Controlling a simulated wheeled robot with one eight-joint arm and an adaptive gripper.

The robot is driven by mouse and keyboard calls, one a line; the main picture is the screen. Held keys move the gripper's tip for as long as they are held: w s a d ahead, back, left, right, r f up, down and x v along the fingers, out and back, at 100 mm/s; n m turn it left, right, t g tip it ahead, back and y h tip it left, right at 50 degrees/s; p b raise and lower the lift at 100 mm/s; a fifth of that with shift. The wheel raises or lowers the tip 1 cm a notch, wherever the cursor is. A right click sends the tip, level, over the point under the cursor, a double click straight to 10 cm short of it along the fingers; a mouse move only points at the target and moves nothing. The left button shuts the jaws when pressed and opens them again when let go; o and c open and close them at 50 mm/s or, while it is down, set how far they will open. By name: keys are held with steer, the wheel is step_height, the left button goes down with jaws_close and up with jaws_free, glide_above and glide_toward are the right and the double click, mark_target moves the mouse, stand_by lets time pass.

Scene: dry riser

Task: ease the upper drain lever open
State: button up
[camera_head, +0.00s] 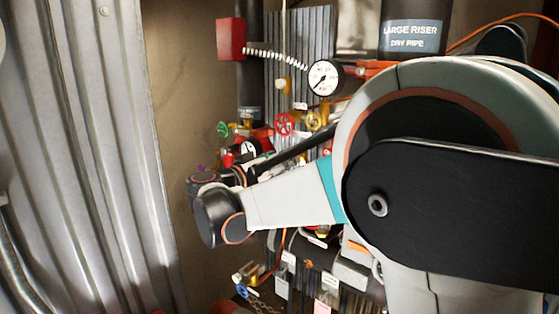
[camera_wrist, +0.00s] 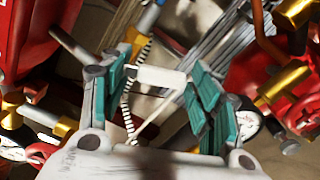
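In the wrist view my gripper (camera_wrist: 160,80) is open, with its two teal-padded fingers spread apart. A small white tag-like piece (camera_wrist: 160,76) shows in the gap between the fingers; I cannot tell whether it touches them. A yellow piece (camera_wrist: 139,47) shows just beyond the left finger. I cannot tell which part is the upper drain lever. In the head view my arm covers much of the pipework, and my gripper cannot be made out there.
In the head view a pressure gauge (camera_head: 324,77), a red handwheel (camera_head: 284,124), a green handwheel (camera_head: 222,128) and a red box (camera_head: 231,39) crowd the riser. A corrugated metal panel (camera_head: 85,150) stands at left. Red valve bodies with brass fittings (camera_wrist: 285,85) flank my gripper.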

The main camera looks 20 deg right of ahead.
steer(key=shift+a, duration=0.1)
steer(key=v, duration=1.1)
steer(key=shift+s+a, duration=0.25)
steer(key=shift+a, duration=0.05)
